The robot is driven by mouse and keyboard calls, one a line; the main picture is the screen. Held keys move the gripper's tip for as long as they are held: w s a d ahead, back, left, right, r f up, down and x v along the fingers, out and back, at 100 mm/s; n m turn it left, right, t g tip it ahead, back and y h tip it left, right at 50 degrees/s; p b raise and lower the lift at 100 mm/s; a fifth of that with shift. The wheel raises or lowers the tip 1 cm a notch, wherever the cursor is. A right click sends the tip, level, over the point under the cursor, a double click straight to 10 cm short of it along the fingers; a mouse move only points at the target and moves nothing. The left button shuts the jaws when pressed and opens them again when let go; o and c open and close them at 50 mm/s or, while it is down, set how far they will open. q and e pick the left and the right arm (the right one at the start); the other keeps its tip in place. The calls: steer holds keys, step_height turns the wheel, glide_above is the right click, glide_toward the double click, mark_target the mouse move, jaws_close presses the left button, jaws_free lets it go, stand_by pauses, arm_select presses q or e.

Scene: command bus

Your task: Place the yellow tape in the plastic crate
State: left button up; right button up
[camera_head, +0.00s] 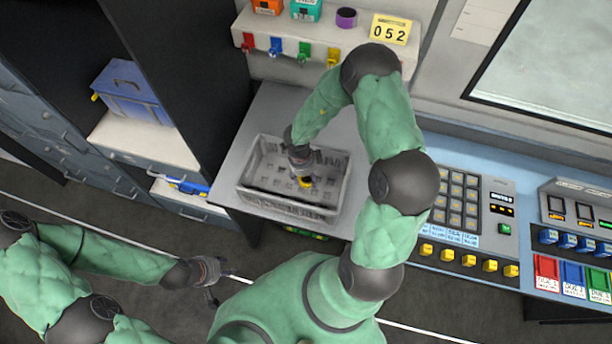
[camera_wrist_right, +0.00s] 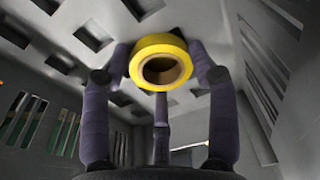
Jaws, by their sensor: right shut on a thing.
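The yellow tape (camera_wrist_right: 161,62) is a roll with a brown core, held between the fingers of my right gripper (camera_wrist_right: 160,75) in the right wrist view. That gripper is shut on it. In the head view, my right gripper (camera_head: 303,172) reaches down inside the grey plastic crate (camera_head: 247,200), and a bit of the yellow tape (camera_head: 305,182) shows under it. The crate's slotted walls (camera_wrist_right: 40,120) surround the gripper in the wrist view. I cannot tell whether the tape touches the crate floor. My left gripper (camera_head: 212,280) hangs at the lower left, away from the crate, its fingers apart.
The crate stands on a grey table (camera_head: 235,165). Behind is a shelf (camera_head: 300,35) with a purple roll (camera_head: 346,18), a "052" sign (camera_head: 390,29) and several hanging keys. A button console (camera_head: 460,200) lies to the right. A blue box (camera_head: 130,92) sits on the left.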

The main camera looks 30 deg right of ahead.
steer(key=o, duration=1.1)
step_height(320, 180, up, 12)
steer(key=w+p, duration=0.1)
steer(key=p, duration=0.1)
steer(key=shift+a+p, duration=0.4)
steer(key=shift+a, duration=0.05)
